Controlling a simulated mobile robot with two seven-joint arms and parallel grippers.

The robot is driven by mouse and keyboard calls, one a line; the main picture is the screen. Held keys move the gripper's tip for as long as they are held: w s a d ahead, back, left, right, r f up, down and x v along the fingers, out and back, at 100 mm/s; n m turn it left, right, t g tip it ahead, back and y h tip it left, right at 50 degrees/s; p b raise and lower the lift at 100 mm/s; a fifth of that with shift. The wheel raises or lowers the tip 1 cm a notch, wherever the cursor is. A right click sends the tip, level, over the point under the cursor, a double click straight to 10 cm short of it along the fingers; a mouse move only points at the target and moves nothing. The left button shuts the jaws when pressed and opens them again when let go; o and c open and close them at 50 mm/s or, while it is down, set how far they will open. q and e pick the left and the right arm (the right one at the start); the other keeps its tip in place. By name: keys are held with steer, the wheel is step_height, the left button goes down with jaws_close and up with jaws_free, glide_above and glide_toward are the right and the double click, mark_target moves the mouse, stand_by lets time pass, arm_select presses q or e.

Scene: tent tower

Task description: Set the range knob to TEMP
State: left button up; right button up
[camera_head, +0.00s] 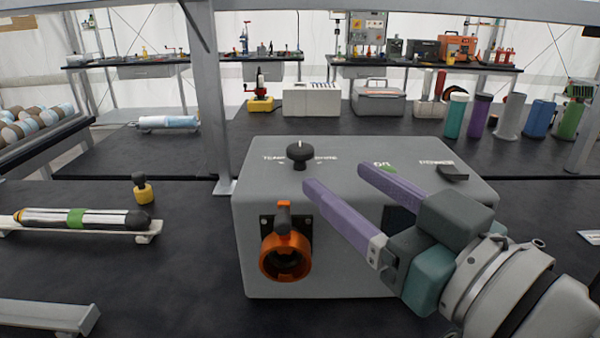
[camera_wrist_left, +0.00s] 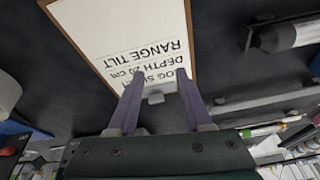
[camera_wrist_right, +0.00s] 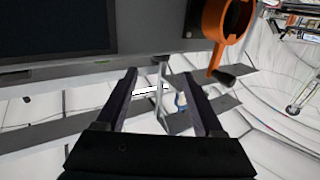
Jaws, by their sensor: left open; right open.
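The range knob (camera_head: 300,153) is a black round knob on top of a grey box (camera_head: 350,185), at its left part, with lettering on both sides that my view only partly resolves. My right gripper (camera_head: 335,175) is open and empty, its purple fingers in front of and above the box, right of the knob and apart from it. In the right wrist view the fingers (camera_wrist_right: 165,85) are spread with nothing between them. My left gripper (camera_wrist_left: 158,90) shows only in its wrist view, open, over a white board with printed text (camera_wrist_left: 130,40).
An orange ring port (camera_head: 285,258) with an orange and dark lever is on the box front. A black switch (camera_head: 452,172) sits on the top right. A cylinder on a stand (camera_head: 80,218) and a small yellow-based knob (camera_head: 142,190) lie left. Coloured canisters (camera_head: 480,115) stand behind right.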

mark_target(307, 154)
steer(key=b+x, duration=0.1)
steer(key=x, duration=0.9)
steer(key=shift+s, duration=0.1)
jaws_close()
stand_by(0.3)
